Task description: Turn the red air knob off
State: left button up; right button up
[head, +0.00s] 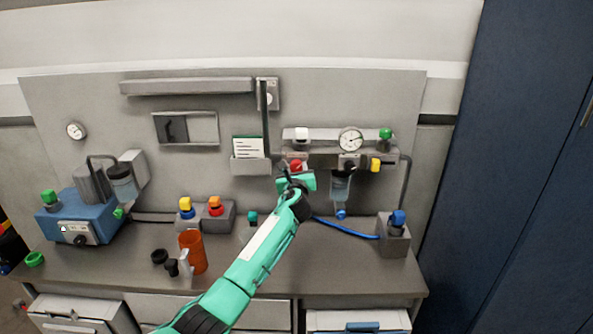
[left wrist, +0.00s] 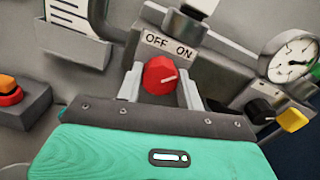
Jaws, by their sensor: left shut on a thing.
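The red air knob (left wrist: 159,75) sits below a plate (left wrist: 168,46) marked OFF on the left and ON on the right in the left wrist view. A pale line on the knob points right and slightly up, toward the ON side. My left gripper (left wrist: 160,88) is shut on the knob, one finger on each side. In the head view the red knob (head: 297,166) shows just above my left gripper (head: 296,181), on the air unit at the back panel. My right gripper is in neither view.
A pressure gauge (head: 350,139), a black knob (left wrist: 260,110) and a yellow knob (left wrist: 292,119) are to the right. A card holder (head: 250,165) hangs to the left. An orange cup (head: 193,252) and a blue machine (head: 79,222) stand on the bench at left.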

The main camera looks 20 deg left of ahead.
pick_arm(q)
jog(key=n+b, duration=0.1)
jog(key=n, duration=0.1)
jog(key=n+b, duration=0.1)
jog(key=n, duration=0.1)
jog(key=shift+f+n+b, duration=0.2)
jog(key=shift+n+b, duration=0.2)
jog(key=n+b, duration=0.3)
jog(key=n, duration=0.1)
jog(key=n+b, duration=0.2)
jog(key=n, duration=0.3)
jog(key=shift+f+b, duration=0.1)
jog(key=shift+b, duration=0.3)
jog(key=shift+n+b, duration=1.2)
jog(key=shift+n, duration=0.7)
jog(key=o, duration=1)
jog(key=shift+s+r, duration=0.15)
jog(key=shift+r, duration=0.05)
